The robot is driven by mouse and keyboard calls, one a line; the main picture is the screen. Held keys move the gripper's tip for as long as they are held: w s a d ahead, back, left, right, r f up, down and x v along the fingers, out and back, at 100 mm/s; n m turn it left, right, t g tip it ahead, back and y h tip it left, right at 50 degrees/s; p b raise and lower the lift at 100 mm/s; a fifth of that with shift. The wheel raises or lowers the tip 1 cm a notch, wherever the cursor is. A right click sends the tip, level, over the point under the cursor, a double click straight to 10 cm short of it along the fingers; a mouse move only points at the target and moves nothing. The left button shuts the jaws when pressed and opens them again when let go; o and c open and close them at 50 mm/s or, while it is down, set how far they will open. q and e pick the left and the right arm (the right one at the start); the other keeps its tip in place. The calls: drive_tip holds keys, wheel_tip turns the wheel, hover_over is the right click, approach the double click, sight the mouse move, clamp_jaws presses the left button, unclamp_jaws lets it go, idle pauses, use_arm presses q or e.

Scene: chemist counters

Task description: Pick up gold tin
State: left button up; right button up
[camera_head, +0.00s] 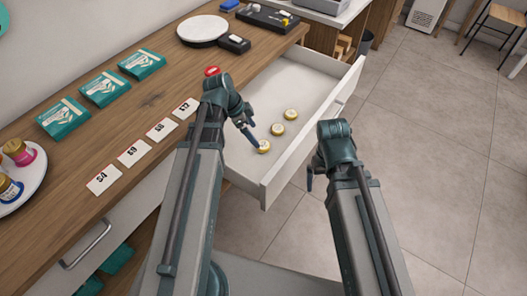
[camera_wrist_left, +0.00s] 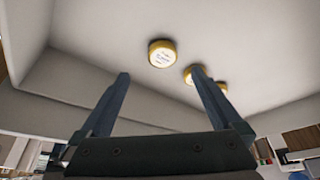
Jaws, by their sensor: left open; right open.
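Three small round gold tins with pale lids lie in a row in the open white drawer. In the head view the nearest tin (camera_head: 263,147) is just below my left gripper (camera_head: 252,138); the middle tin (camera_head: 277,129) and the far tin (camera_head: 291,114) lie further back. My left gripper is open and empty, reaching down into the drawer. In the left wrist view one tin (camera_wrist_left: 162,53) shows between and beyond the fingers (camera_wrist_left: 160,95); the other two are partly hidden behind a finger. My right gripper (camera_head: 313,180) is outside the drawer, apart from the tins, its fingers mostly hidden.
The drawer (camera_head: 310,85) has raised walls around the tins. The wooden counter (camera_head: 130,110) holds teal boxes (camera_head: 104,88), price cards (camera_head: 134,153), a round white plate (camera_head: 202,29) and a tray of jars (camera_head: 30,190).

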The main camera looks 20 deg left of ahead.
sight(263, 145)
use_arm(q)
drive_tip(key=shift+b+x, duration=0.65)
drive_tip(key=shift+x, duration=0.7)
use_arm(e)
drive_tip(key=shift+f, duration=1.2)
use_arm(q)
drive_tip(key=b+x, duration=0.5)
drive_tip(key=shift+w+f, duration=0.15)
drive_tip(key=shift+w, duration=0.15)
use_arm(e)
wheel_tip(263, 145, down, 5)
drive_tip(key=shift+r, duration=0.1)
use_arm(q)
drive_tip(key=c, duration=1.4)
